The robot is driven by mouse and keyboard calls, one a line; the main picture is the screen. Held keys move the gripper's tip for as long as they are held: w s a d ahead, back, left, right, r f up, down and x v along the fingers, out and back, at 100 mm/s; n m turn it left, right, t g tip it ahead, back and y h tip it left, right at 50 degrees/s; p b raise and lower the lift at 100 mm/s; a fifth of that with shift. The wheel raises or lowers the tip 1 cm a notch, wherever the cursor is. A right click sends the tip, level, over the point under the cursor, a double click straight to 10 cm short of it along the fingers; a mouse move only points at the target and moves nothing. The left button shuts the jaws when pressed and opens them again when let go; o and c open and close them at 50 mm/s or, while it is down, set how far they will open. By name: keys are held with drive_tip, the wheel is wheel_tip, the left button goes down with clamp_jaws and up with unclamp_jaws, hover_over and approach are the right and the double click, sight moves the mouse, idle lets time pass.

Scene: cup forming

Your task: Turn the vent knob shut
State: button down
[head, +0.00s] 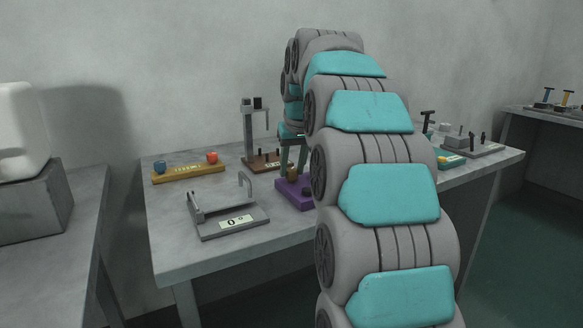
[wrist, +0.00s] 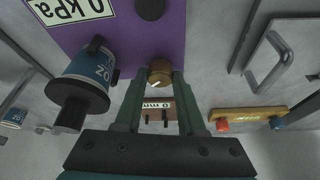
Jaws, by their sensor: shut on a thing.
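The purple base (head: 292,200) stands on the table with a small brass knob (head: 292,173) on it. In the wrist view the brass knob (wrist: 160,72) has a short white mark on its face. It sits near the edge of the purple base (wrist: 140,35). My gripper (head: 291,162) reaches down over the knob. Its dark green fingers (wrist: 160,78) are shut on it from both sides in the wrist view. A "0 kPa" label (wrist: 72,10), a dark round knob (wrist: 150,9) and a blue-and-black cylinder (wrist: 86,78) are also on or beside the purple base. My arm hides part of the base in the head view.
A yellow bar (head: 188,173) with blue and red knobs lies at the back left. A grey plate (head: 230,223) with a handle is in front. A brown-based stand (head: 262,160) stands behind the purple base. More fixtures (head: 460,145) stand to the right.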

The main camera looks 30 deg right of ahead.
drive_tip(key=n+y, duration=0.1)
drive_tip(key=n, duration=0.2)
drive_tip(key=n+y, duration=0.1)
drive_tip(key=n, duration=0.2)
drive_tip(key=shift+w+d+r+y+p, duration=0.1)
drive_tip(key=shift+d+y+p, duration=0.1)
drive_tip(key=shift+y+p, duration=0.15)
drive_tip(key=shift+d+n+g+y, duration=0.1)
drive_tip(key=shift+n+g+y, duration=0.4)
drive_tip(key=shift+n, duration=1.5)
drive_tip(key=c, duration=0.5)
unclamp_jaws()
